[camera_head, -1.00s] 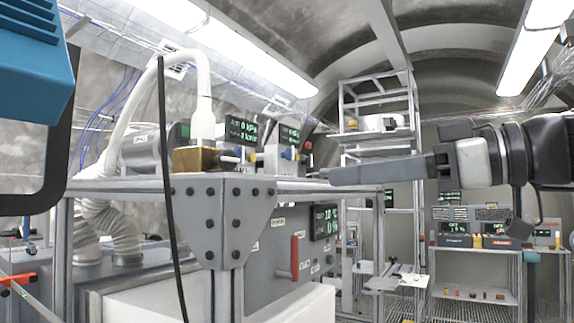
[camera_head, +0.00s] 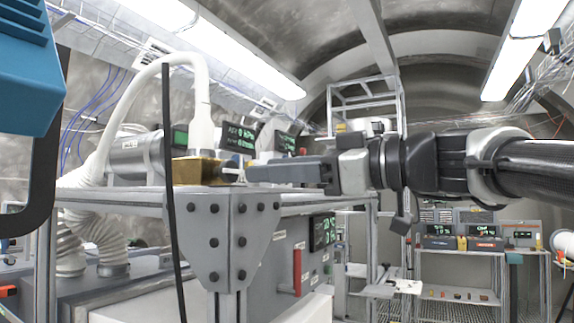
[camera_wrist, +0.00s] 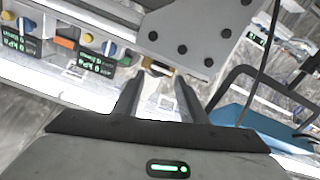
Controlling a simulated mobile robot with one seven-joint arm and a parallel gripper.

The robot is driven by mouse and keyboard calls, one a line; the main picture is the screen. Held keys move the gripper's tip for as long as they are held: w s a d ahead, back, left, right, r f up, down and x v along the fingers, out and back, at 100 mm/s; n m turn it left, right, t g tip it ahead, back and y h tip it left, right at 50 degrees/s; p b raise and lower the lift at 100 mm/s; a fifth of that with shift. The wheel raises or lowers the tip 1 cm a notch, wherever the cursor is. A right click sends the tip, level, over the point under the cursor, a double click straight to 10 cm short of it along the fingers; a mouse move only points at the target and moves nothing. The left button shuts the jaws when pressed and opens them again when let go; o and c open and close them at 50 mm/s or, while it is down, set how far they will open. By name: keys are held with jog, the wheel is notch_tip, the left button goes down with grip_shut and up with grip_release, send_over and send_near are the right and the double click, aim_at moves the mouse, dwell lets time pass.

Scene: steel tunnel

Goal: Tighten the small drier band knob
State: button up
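My gripper (camera_head: 242,173) reaches in from the right in the head view, level, with its tips beside the brass block (camera_head: 196,171) on the frame's top corner. A small pale stub (camera_head: 231,172) shows between the block and the tips; I cannot tell whether it is the drier band knob. In the wrist view the two fingers of my gripper (camera_wrist: 158,80) stand apart. A small brass and white part (camera_wrist: 157,68) shows just beyond the gap between them. Whether a finger touches it is not clear.
A white hose (camera_head: 200,100) rises from the brass block. Blue (camera_wrist: 108,48) and yellow knobs with green displays lie at upper left in the wrist view. A blue case (camera_wrist: 250,120) is at right.

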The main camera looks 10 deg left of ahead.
aim_at(233, 171)
jog(key=p+x, duration=0.1)
jog(key=x, duration=0.6)
jog(key=shift+a, duration=0.15)
jog(key=c, duration=0.8)
jog(key=shift+w+f+m+b, duration=0.1)
jog(key=shift+f+m+b, duration=0.2)
jog(key=shift+m+b, duration=0.5)
jog(key=m, duration=0.1)
jog(key=m+b, duration=0.1)
jog(key=m, duration=0.1)
jog(key=shift+r, duration=0.25)
jog(key=o, duration=0.8)
